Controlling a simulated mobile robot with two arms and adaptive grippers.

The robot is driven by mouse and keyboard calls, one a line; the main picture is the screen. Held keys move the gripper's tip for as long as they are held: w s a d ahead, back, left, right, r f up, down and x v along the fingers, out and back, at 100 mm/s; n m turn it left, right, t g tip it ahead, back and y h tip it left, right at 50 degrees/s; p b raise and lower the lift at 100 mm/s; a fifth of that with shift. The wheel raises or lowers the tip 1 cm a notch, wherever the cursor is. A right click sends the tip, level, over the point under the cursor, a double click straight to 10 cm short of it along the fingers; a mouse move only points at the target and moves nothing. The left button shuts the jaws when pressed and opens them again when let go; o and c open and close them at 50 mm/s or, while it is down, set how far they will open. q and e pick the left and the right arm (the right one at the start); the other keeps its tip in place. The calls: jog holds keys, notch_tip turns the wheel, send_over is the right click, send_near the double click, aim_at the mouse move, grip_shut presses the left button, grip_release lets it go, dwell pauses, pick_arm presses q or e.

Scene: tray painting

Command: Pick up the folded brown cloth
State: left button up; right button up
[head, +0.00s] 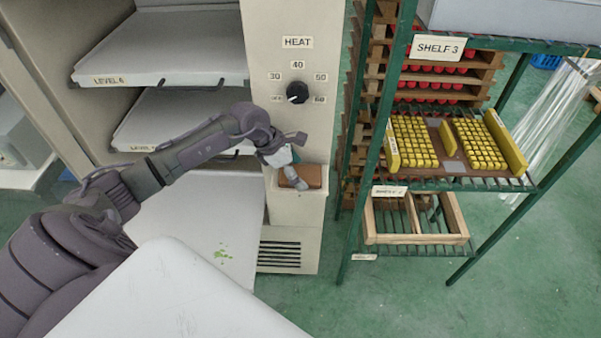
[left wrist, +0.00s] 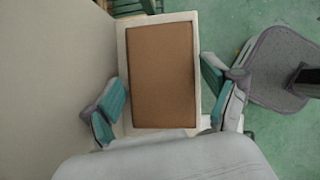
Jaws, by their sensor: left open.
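The folded brown cloth (head: 312,176) is a flat brown rectangle lying in a pale open holder (head: 282,208) on the front of the heating cabinet, below the dial. In the left wrist view the cloth (left wrist: 161,75) fills most of the holder, with the pale rim (left wrist: 122,60) around it. My left gripper (head: 290,172) is over the holder. In the left wrist view the left gripper (left wrist: 163,104) is open, one finger on each side of the cloth and holder, with nothing held. Whether its fingers touch the holder cannot be told. My right gripper is not in view.
The heating cabinet (head: 290,135) has pull-out shelves (head: 180,118) at left. A green rack (head: 362,130) with yellow blocks (head: 412,142) and a wooden frame (head: 415,238) stands close on the right. A white surface (head: 165,300) is at the front. Green floor is free at lower right.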

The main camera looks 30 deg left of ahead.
aim_at(308, 172)
pick_arm(q)
jog(key=c, duration=0.8)
jog(key=shift+r, duration=0.55)
notch_tip(308, 172, up, 2)
jog(key=shift+r+b, duration=0.25)
jog(key=shift+b, duration=0.45)
jog(key=d+r, duration=0.2)
jog(key=d, duration=0.2)
jog(key=d+r+b, duration=0.1)
jog(key=d+r, duration=0.2)
jog(key=w+d+r+b, duration=0.1)
jog(key=d+r, duration=0.1)
jog(key=d, duration=0.2)
jog(key=shift+d+r, duration=0.25)
jog(key=shift+d, duration=0.05)
